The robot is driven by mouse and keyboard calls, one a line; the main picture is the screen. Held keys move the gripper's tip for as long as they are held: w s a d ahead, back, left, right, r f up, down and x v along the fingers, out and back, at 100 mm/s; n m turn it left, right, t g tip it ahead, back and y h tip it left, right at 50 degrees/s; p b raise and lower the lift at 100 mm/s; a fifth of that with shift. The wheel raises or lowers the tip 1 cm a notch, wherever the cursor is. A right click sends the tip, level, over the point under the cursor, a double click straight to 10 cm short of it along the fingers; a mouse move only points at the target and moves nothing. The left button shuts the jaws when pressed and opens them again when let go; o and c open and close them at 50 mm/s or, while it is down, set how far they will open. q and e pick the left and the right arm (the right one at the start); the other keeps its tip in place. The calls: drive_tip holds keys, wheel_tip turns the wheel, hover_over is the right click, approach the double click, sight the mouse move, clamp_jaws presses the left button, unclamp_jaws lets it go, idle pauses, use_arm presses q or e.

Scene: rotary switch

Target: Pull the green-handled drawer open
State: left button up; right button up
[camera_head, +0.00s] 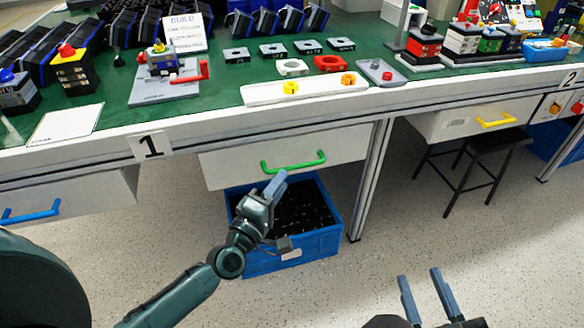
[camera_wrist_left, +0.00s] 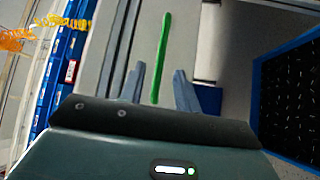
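The white drawer (camera_head: 230,170) with the green handle (camera_head: 293,162) sits under the front edge of the workbench, close to the sign "1". It looks closed. My left gripper (camera_head: 275,184) is just in front of and below the handle in the head view. In the left wrist view, my left gripper's fingers (camera_wrist_left: 159,78) are apart, and the green handle (camera_wrist_left: 163,50) runs lengthwise between them in the picture. I cannot tell whether they touch it. My right gripper (camera_head: 424,284) is open and empty at the lower right, over the floor.
A blue crate (camera_head: 295,254) with dark contents stands on the floor below the drawer. A blue-handled drawer (camera_head: 70,195) is at the left and a yellow-handled drawer (camera_head: 470,120) at the right. A table leg (camera_head: 372,180) and a black stool (camera_head: 480,150) stand right of the crate.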

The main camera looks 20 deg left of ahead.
sight(291, 168)
use_arm(q)
drive_tip(key=x, duration=0.6)
drive_tip(key=shift+c, duration=0.2)
clamp_jaws()
